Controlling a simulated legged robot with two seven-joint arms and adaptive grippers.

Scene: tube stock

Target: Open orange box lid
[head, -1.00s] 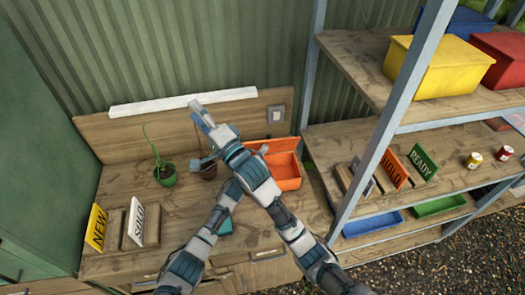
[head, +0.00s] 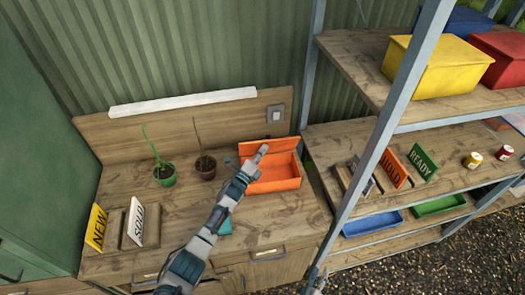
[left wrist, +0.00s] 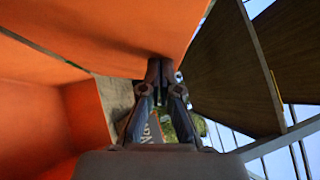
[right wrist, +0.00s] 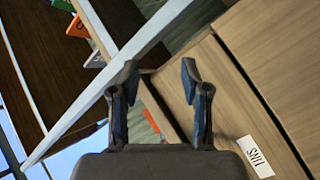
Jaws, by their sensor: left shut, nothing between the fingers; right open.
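The orange box (head: 272,186) stands on the wooden bench with its inside showing. Its orange lid (head: 284,145) is raised along the back edge, tilted up. My left gripper (head: 263,149) is at the lid, above the box. In the left wrist view the left fingers (left wrist: 160,68) are shut and empty, close against the edge of the orange lid (left wrist: 110,30); I cannot tell if they touch. The box wall (left wrist: 90,112) shows on the left there. My right gripper (right wrist: 159,70) is open and empty in the right wrist view, away from the box, near wooden cabinet fronts.
NEW (head: 97,227) and SOLD (head: 137,222) signs stand at the bench's left. A metal shelf post (head: 378,130) rises to the right. The bench's front middle is mostly clear.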

